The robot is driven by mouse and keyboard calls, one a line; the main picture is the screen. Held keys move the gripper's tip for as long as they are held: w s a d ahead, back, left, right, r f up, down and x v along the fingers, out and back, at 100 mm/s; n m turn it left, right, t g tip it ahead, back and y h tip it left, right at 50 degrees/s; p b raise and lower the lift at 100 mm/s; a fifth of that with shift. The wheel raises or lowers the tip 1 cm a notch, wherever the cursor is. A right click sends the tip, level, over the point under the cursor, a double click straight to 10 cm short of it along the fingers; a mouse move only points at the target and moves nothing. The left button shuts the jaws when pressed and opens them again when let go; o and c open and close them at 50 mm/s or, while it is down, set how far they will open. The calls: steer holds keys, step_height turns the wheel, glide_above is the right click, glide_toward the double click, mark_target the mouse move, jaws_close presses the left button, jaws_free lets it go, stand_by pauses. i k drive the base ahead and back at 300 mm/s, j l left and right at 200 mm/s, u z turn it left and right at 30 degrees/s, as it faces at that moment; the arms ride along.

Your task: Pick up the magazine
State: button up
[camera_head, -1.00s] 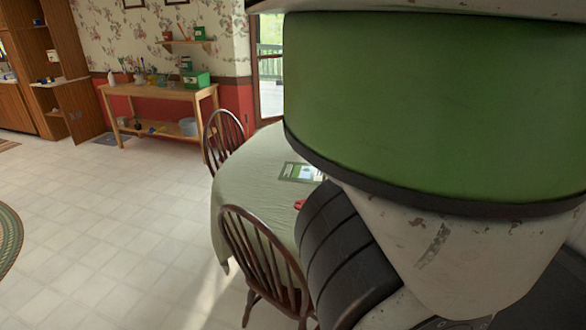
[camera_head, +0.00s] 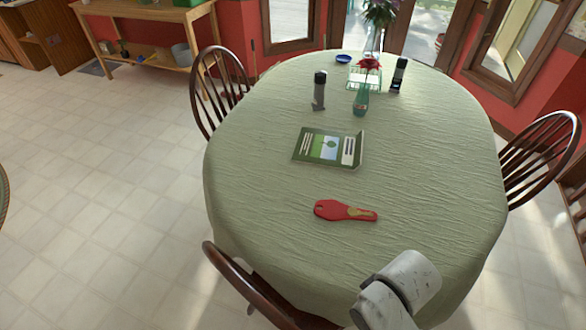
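The magazine (camera_head: 328,147) lies flat on the table with the pale green cloth (camera_head: 430,160), left of the table's middle. It has a green cover with a picture and pale text blocks. Nothing covers it. A white, worn part of my arm shows at the bottom right over the table's near edge, well apart from the magazine. My gripper's fingers are not in view.
A red spoon-rest-like object (camera_head: 345,211) lies nearer than the magazine. Wooden chairs (camera_head: 219,90) surround the table.

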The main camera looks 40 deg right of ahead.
mark_target(327, 148)
steer(key=i+z, duration=0.1)
steer(key=z, duration=0.3)
steer(key=i+z, duration=0.15)
steer(key=z, duration=0.2)
steer(key=i+l+u, duration=0.2)
steer(key=l, duration=0.2)
steer(key=i+l+u, duration=0.25)
steer(key=l, duration=0.15)
steer(key=i+l+u, duration=0.2)
steer(key=l, duration=0.25)
steer(key=l+u, duration=0.2)
steer(key=l, duration=0.25)
steer(key=l+u, duration=0.25)
steer(key=l, duration=0.25)
steer(key=i, duration=0.05)
